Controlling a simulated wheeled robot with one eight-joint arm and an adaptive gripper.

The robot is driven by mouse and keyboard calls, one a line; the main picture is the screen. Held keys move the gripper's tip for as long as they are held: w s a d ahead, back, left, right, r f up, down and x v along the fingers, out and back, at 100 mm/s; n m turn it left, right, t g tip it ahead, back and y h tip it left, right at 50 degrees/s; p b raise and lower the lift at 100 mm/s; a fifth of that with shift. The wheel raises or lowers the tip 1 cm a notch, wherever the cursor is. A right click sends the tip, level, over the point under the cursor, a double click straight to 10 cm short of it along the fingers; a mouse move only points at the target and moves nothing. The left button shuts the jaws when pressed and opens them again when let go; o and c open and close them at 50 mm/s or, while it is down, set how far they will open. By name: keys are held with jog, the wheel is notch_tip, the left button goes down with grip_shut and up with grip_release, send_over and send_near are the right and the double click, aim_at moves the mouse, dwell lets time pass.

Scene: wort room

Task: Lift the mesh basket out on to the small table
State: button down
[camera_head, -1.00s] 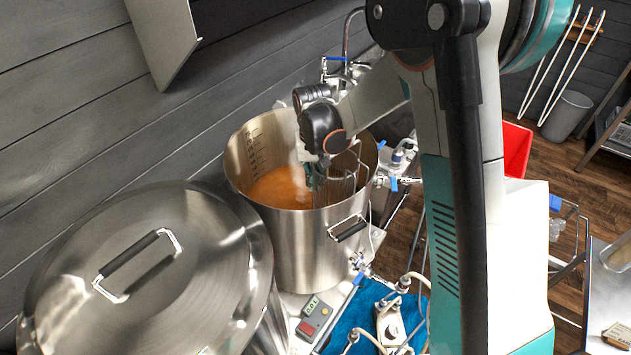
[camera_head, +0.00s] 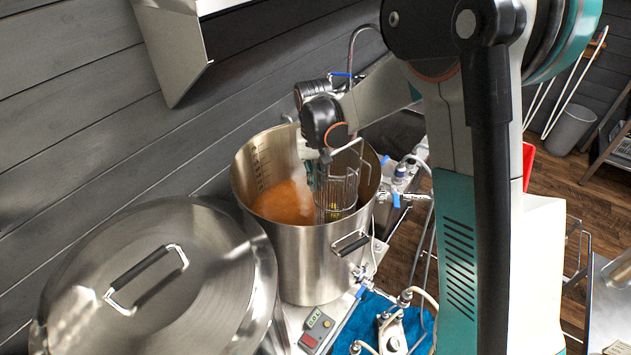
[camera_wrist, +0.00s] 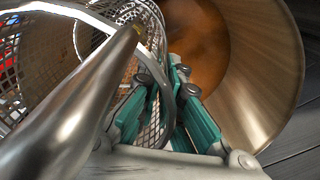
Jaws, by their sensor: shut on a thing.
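The mesh basket (camera_head: 340,196) is inside the tall steel kettle (camera_head: 300,255), at the right side of its mouth. The kettle holds orange-brown wort (camera_head: 283,203). My gripper (camera_head: 318,172) reaches down into the kettle mouth beside the basket. In the wrist view my gripper (camera_wrist: 172,105) has its teal fingers around a thin curved metal rod of the basket, and the mesh basket (camera_wrist: 150,30) lies just past the fingertips. How far the basket's lower end sits in the wort is hidden by the kettle wall. The small table is not clearly identifiable.
A second steel vessel with a lid and handle (camera_head: 150,275) stands at the left, close to the kettle. Valves and hoses (camera_head: 400,195) crowd the kettle's right side. A bent metal sheet (camera_head: 172,50) hangs on the wall above. A metal surface (camera_head: 610,300) shows at the right edge.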

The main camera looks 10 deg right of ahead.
notch_tip(320, 180, up, 18)
jog(key=p, duration=0.9)
jog(key=shift+s+f, duration=0.1)
dwell(0.4)
